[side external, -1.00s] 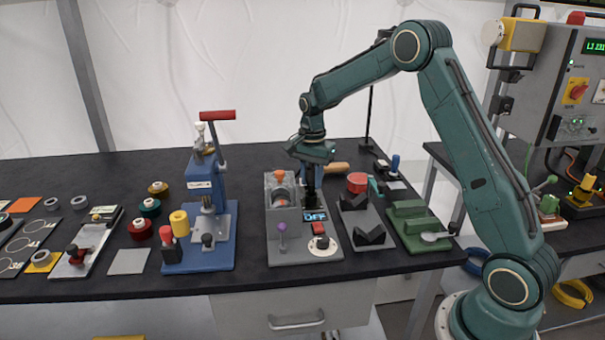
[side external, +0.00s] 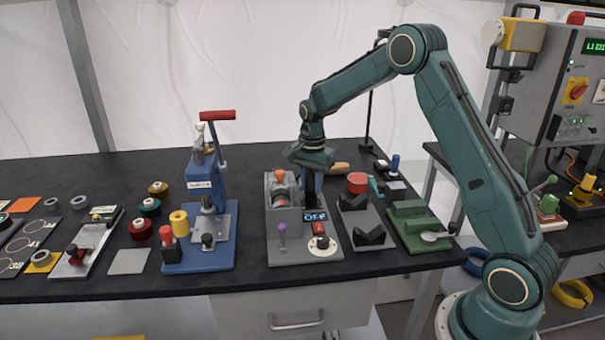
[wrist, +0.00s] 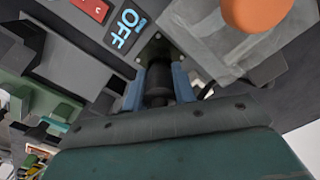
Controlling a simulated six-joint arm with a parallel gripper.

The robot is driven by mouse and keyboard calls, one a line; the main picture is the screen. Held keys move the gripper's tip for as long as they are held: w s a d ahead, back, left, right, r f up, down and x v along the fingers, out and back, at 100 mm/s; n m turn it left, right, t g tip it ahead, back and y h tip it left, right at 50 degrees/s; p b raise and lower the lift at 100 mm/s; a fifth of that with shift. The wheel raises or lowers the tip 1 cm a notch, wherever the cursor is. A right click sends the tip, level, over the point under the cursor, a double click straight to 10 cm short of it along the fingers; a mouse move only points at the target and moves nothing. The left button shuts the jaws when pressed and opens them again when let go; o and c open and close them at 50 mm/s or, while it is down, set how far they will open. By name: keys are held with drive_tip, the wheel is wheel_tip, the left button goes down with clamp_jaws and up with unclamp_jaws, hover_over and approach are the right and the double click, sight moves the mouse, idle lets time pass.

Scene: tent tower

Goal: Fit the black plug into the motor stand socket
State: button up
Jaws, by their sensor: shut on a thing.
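The motor stand (side external: 284,222) is a grey base with an orange-topped motor and a lit OFF display (side external: 315,216), which also shows in the wrist view (wrist: 128,28). My gripper (side external: 311,190) points down just behind the display, beside the motor. In the wrist view my gripper (wrist: 159,92) has its two blue fingers shut on the black plug (wrist: 158,86). The plug's far end is at a dark square plate with small screws (wrist: 155,48), which looks like the socket. The fingers and plug hide the contact, so I cannot tell how deep the plug sits.
The orange motor top (wrist: 258,10) is close to the fingers. A blue press (side external: 205,235) stands left of the stand. Grey V-blocks (side external: 368,232) and a green fixture (side external: 415,225) stand to the right. A purple knob (side external: 282,235) is on the stand's front.

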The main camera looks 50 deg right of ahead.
drive_tip(key=o, duration=1)
wheel_tip(320, 180, up, 13)
drive_tip(key=shift+r, duration=0.35)
drive_tip(key=shift+s+a, duration=0.1)
idle(0.4)
